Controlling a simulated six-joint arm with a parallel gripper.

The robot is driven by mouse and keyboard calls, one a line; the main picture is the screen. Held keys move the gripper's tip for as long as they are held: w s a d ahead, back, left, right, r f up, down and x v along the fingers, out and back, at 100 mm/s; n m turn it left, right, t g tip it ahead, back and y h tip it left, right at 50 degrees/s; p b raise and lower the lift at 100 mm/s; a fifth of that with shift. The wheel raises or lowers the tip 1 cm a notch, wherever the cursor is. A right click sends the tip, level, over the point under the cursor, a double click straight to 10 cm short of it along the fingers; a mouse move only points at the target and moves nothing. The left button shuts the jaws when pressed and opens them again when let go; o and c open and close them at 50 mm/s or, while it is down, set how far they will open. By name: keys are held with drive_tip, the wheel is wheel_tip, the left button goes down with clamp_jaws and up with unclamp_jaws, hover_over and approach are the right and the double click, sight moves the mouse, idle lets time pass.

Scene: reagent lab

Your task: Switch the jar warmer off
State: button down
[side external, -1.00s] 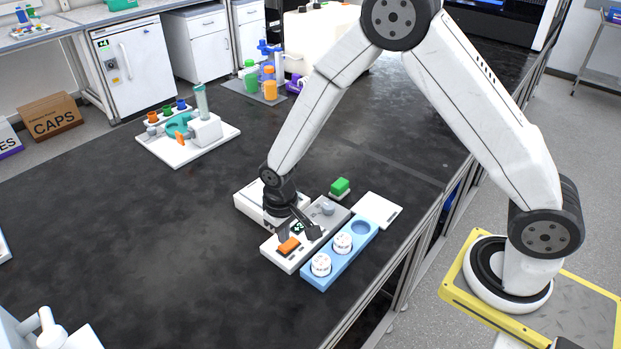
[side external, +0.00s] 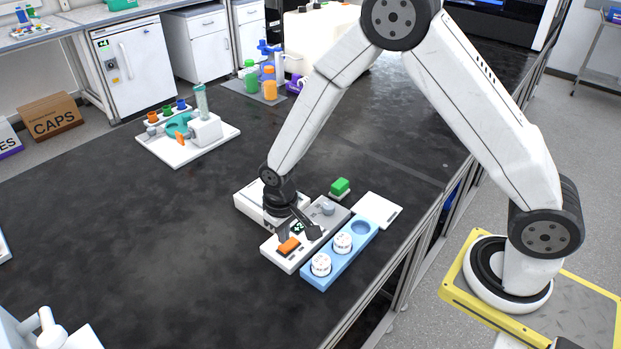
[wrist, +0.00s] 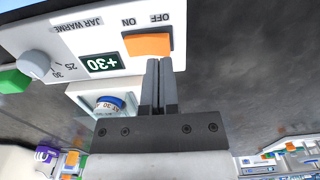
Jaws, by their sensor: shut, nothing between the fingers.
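The jar warmer (side external: 274,256) is a light grey panel box on the dark bench. Its orange rocker switch (side external: 289,245) is at the near left end. In the wrist view the switch (wrist: 146,45) lies by ON and OFF labels, ON at left and OFF at right. The display (wrist: 103,64) is lit and reads +30. A grey dial (wrist: 34,64) sits farther along. My gripper (wrist: 160,64) is shut and empty, its fingertips at the switch's edge on the OFF side. I cannot tell whether they touch it, or which way the switch is tilted.
A blue rack (side external: 318,281) with two white-lidded jars stands right beside the warmer. A white box (side external: 246,206) is behind it, and a green block (side external: 340,186) is near its far end.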

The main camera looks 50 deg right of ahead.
sight(288, 247)
drive_tip(key=shift+f, duration=1.25)
idle(1.3)
drive_tip(key=shift+r, duration=3.55)
drive_tip(key=shift+s+d+r, duration=0.25)
drive_tip(key=shift+d+r, duration=0.05)
drive_tip(key=shift+r, duration=0.05)
drive_tip(key=s+d+r+t, duration=0.2)
drive_tip(key=s+d+r, duration=0.5)
drive_tip(key=s, duration=0.5)
drive_tip(key=shift+d+r+t, duration=0.15)
drive_tip(key=shift+d+t, duration=0.15)
drive_tip(key=shift+d, duration=0.4)
